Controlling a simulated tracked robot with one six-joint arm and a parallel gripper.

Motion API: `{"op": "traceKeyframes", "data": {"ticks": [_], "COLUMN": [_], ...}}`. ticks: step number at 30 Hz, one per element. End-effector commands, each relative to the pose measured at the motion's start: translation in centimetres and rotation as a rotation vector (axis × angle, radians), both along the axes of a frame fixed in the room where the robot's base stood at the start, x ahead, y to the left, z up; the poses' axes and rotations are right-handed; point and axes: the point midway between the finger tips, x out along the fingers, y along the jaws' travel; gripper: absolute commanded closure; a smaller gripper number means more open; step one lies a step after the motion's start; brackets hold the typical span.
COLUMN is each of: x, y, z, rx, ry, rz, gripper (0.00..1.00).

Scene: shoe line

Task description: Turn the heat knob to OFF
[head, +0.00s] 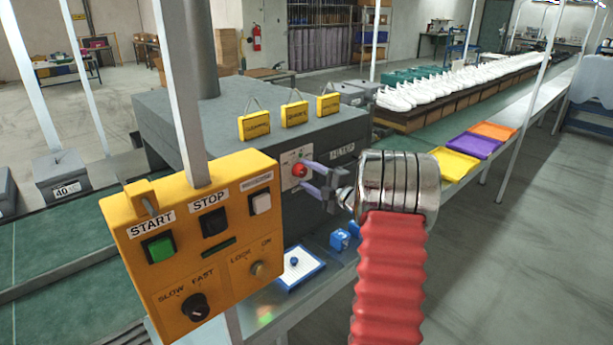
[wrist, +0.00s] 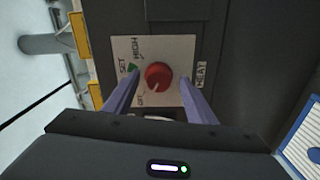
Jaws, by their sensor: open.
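The red heat knob (wrist: 158,75) sits on a pale plate (wrist: 181,47) marked SET, HIGH and a partly hidden word that looks like OFF, with a HEAT label (wrist: 202,75) beside it. A small pale mark shows on the knob's lower part in the wrist view; its exact setting is hard to tell. In the head view the knob (head: 299,170) is on the side of the grey machine (head: 240,115). My gripper (wrist: 160,84) is open, its two purple fingers on either side of the knob. I cannot tell whether they touch it. My gripper (head: 309,178) also shows at the knob in the head view.
A yellow control box (head: 195,250) with START and STOP buttons stands in front of the machine at left. A white-and-blue tray (head: 303,270) and a blue block (head: 340,239) lie below the knob. Yellow tags (head: 294,114) stand on the machine's top.

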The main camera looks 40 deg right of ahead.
Motion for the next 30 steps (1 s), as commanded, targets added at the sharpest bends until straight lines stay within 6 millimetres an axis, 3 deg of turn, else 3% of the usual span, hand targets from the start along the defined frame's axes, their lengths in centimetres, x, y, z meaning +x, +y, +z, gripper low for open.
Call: {"op": "traceKeyframes", "data": {"ticks": [21,30], "x": [-11.4,-12.9], "y": [-0.4,-0.3], "z": [-0.1,-0.1], "rx": [0.0,0.0], "ry": [0.001,0.001], "rz": [-0.002,0.002], "gripper": [0.49,0.49]}}
